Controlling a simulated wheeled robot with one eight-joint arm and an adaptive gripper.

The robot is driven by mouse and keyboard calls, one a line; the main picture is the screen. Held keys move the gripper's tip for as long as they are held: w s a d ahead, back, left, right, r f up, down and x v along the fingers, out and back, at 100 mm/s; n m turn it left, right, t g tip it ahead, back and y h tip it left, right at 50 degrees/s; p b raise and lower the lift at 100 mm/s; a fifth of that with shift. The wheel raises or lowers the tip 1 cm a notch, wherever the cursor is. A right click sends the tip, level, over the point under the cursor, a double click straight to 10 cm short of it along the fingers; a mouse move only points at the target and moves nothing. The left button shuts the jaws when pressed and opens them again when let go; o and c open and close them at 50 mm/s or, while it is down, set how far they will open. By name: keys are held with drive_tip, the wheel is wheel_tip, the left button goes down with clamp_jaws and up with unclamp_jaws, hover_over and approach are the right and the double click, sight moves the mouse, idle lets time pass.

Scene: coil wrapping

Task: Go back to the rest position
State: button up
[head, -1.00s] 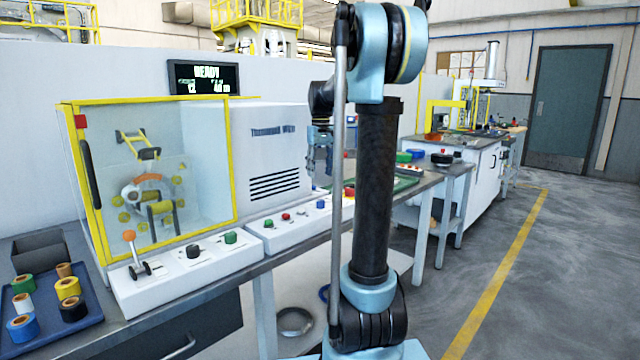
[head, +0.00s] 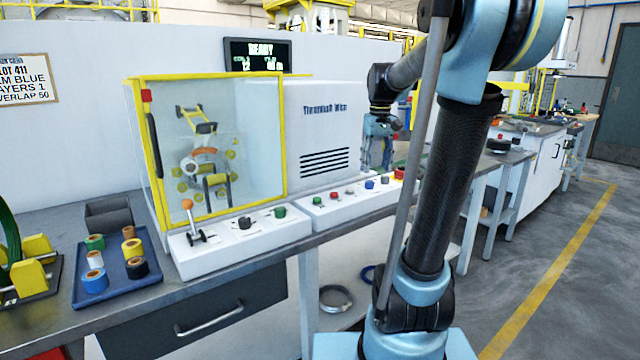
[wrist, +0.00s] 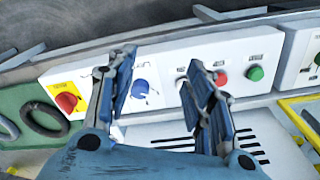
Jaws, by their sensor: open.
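My gripper (head: 378,140) is in front of the right part of the wrapping machine, above its button panel, in the head view. In the wrist view my gripper (wrist: 165,85) has its two blue fingers apart with nothing between them. Beyond the fingers is the white panel with a blue knob (wrist: 140,88), a red button (wrist: 221,79), a green button (wrist: 255,73) and a red knob on a yellow plate (wrist: 67,102). The fingers hide parts of the panel. I cannot tell whether they touch it.
The machine's clear guard with yellow frame (head: 215,150) stands left of my gripper. A lever with an orange knob (head: 188,205) stands before it. A blue tray (head: 112,290) holds several tape rolls. A green mat (wrist: 20,125) lies beside the panel. Floor right of the bench is clear.

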drive_tip(key=s+f+m+t, duration=0.1)
drive_tip(key=s+f+m, duration=0.1)
drive_tip(key=s+f, duration=1.8)
drive_tip(key=s, duration=0.5)
drive_tip(key=shift+f+t, duration=0.3)
drive_tip(key=shift+f, duration=0.1)
drive_tip(key=shift+w+f, duration=0.2)
drive_tip(key=shift+w, duration=0.3)
